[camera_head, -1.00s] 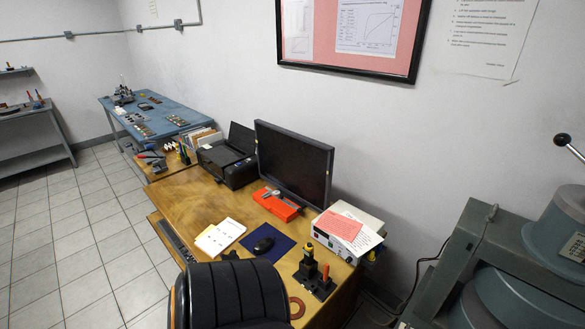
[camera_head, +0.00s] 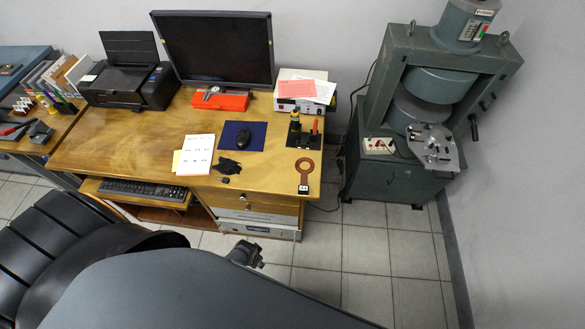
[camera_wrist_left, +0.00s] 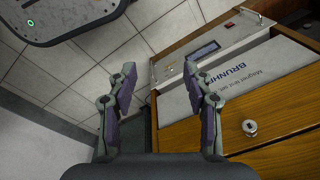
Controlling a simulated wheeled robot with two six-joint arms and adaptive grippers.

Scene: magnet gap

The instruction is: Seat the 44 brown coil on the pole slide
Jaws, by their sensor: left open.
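A brown ring-shaped coil (camera_head: 304,165) with a dark block at its near end lies at the right front edge of the wooden desk in the head view. A light metal plate with small fittings (camera_head: 432,146), likely the pole slide, sticks out from the green magnet (camera_head: 418,100) on the right. My left gripper (camera_head: 248,254) is low in front of the desk drawers, apart from the coil. In the left wrist view its fingers (camera_wrist_left: 160,66) are open and empty, facing floor tiles and the drawer cabinet. My right gripper is not in view.
A black stand with red and yellow-topped parts (camera_head: 304,135) is just behind the coil. A mouse pad (camera_head: 228,136), papers (camera_head: 195,154) and a monitor (camera_head: 215,48) occupy the desk (camera_head: 130,150). A black chair (camera_head: 60,250) is at left. Tiled floor is clear before the magnet.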

